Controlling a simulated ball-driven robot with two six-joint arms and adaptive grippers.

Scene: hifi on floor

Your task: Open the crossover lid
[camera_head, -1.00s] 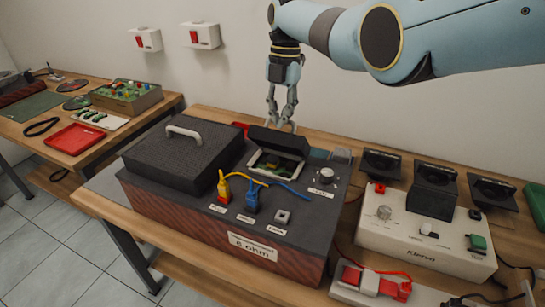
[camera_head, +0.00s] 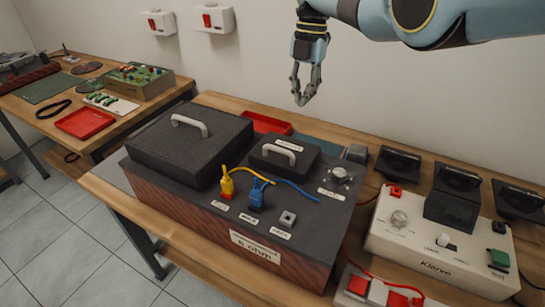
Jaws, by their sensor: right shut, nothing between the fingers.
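The crossover lid (camera_head: 268,162) is a small dark lid with a light grey handle (camera_head: 281,152). It lies closed on top of the dark speaker box (camera_head: 270,252), right of a larger dark cover, and hides what is under it. My right gripper (camera_head: 302,103) points down above and behind the lid, apart from it. Its fingers are shut and empty. My left gripper is not in view.
A yellow plug (camera_head: 227,184) and a blue plug (camera_head: 257,196) with cables stand in front of the lid. A knob (camera_head: 341,175) sits to its right. The larger cover (camera_head: 180,155) has its own handle. A white Klervo device (camera_head: 430,255) stands at the right.

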